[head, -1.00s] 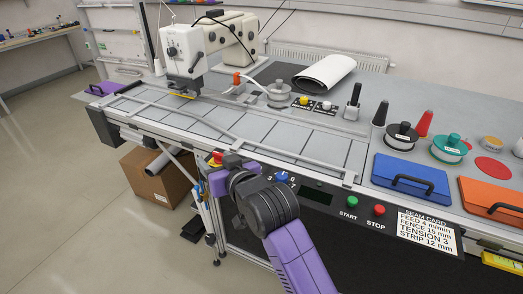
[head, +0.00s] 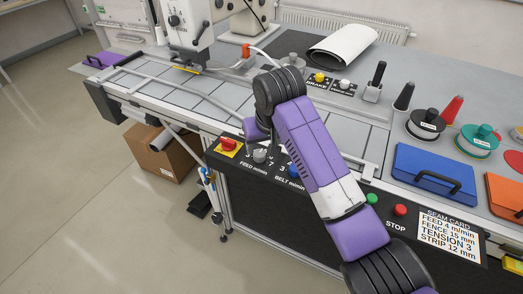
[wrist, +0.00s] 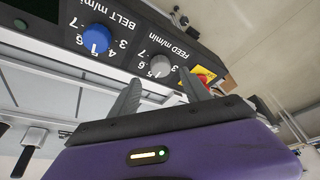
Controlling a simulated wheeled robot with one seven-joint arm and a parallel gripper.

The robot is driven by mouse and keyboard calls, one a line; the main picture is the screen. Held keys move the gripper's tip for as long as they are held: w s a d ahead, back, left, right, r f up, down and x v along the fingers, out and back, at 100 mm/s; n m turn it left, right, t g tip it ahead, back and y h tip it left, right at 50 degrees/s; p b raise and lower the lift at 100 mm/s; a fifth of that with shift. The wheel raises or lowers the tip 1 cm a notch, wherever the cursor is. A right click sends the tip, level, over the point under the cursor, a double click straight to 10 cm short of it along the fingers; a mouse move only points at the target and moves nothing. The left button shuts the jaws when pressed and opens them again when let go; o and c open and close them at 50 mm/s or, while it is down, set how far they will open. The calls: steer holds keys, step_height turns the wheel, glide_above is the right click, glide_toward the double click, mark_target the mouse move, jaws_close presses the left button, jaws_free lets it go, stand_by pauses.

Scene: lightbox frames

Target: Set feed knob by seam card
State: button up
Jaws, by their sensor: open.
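In the wrist view the feed knob (wrist: 160,67) shows between my gripper's (wrist: 159,77) two open fingers, which are empty. It looks beyond the fingertips; I cannot tell the exact gap. The knob's pointer setting is too small to read. The white seam card (head: 449,236) at the panel's right reads feed 4 m/min, fence 15 mm, tension 3, strip 12 mm.
A red switch on a yellow plate (head: 228,145) sits close left of the feed knob. Green (head: 372,198) and red (head: 400,210) buttons are to the right. The worktop with its metal rail lies above the panel. A cardboard box (head: 160,155) stands under the table.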

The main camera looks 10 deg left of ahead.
mark_target(260, 154)
steer(key=shift+p+x, duration=0.3)
steer(key=shift+x, duration=2.7)
jaws_close()
